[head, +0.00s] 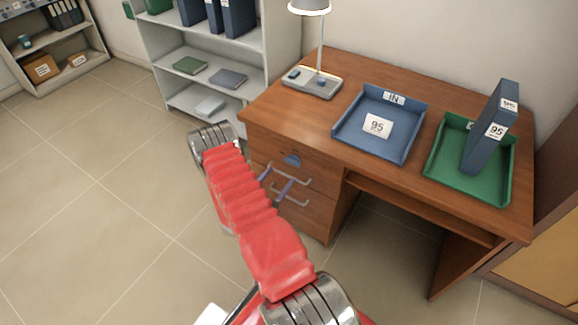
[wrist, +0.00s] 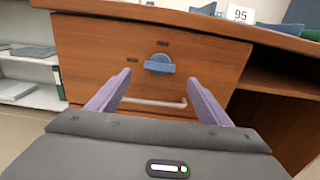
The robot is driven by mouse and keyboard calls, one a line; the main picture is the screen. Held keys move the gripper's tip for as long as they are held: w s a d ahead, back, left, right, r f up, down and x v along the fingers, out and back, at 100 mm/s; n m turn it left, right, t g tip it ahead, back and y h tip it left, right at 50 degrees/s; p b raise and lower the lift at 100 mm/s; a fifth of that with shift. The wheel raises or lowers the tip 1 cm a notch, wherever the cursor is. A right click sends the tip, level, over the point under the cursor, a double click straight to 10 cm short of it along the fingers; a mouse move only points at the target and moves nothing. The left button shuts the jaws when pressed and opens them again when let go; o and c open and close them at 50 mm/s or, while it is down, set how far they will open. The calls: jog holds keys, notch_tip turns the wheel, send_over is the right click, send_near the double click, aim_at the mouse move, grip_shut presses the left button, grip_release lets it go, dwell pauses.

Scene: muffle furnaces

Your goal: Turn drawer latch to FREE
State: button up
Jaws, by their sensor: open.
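The drawer latch (wrist: 159,65) is a blue knob on the wooden drawer front, with its bar lying about level in the wrist view. Two small dark labels sit above it and to its left, too small to read. In the head view the latch (head: 291,159) shows on the desk's drawer front. My gripper (wrist: 157,82) is open and empty, its two purple fingers pointing at the drawer front on either side below the latch. In the head view my gripper (head: 273,182) is in front of the drawers, partly hidden by my red arm.
A silver drawer handle (wrist: 155,102) runs below the latch, seen between the fingers. On the desk (head: 430,98) stand a lamp (head: 320,45), a blue IN tray (head: 343,128) and a green tray (head: 437,160) with a blue binder (head: 486,135). Shelves (head: 222,75) stand left; the floor is clear.

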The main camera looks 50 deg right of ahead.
aim_at(291, 163)
jog(key=d, duration=0.8)
jog(key=shift+w+d, duration=0.25)
jog(key=shift+w, duration=0.15)
jog(key=shift+c, duration=0.5)
jog(key=c, duration=0.9)
jog(key=shift+a, duration=0.2)
jog(key=shift+c, duration=0.2)
jog(key=shift+d, duration=0.15)
